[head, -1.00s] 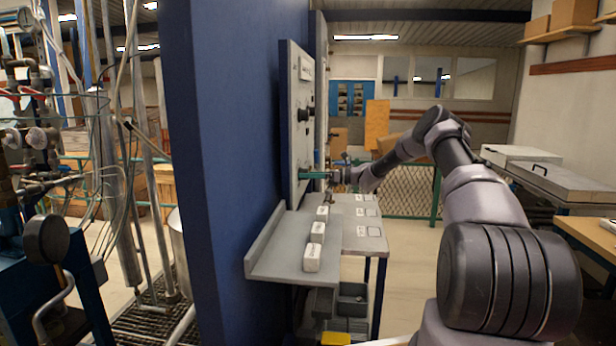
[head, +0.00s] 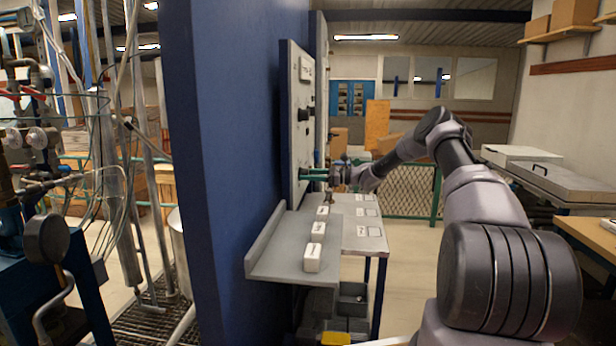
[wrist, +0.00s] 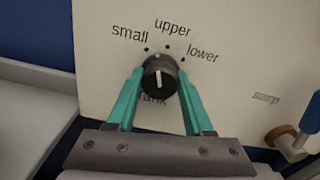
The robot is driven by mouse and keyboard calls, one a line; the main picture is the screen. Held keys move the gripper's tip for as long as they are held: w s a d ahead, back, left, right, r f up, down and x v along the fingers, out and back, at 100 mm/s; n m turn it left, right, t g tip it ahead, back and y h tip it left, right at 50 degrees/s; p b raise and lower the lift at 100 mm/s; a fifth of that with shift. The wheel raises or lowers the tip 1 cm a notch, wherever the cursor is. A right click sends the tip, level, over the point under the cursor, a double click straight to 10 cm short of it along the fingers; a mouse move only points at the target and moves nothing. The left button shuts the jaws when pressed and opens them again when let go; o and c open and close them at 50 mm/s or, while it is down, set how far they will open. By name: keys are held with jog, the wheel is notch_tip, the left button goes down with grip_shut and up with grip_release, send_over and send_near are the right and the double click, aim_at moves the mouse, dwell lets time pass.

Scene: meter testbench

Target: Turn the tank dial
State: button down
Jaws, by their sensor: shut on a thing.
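In the wrist view the tank dial (wrist: 160,80) is a round black knob with a white pointer line on a pale panel (wrist: 235,50). The labels "small", "upper" and "lower" stand around its top; "tank" below is partly hidden. The white line points up, near "upper". My gripper (wrist: 161,74) is shut on the dial, one teal finger on its left side and one on its right. In the head view my gripper (head: 304,174) reaches the lower part of the upright panel (head: 294,195); the dial is hard to make out there.
A grey shelf (head: 262,262) below the panel carries several small white labelled blocks (head: 318,229). A blue wall (head: 225,160) stands left of the panel. Another dark knob (head: 305,114) sits higher on the panel. At lower right in the wrist view is a brass-coloured fitting (wrist: 280,137).

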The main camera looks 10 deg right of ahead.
jog(key=shift+n, duration=2.3)
jog(key=shift+c, duration=1.4)
grip_release()
jog(key=v, duration=1.1)
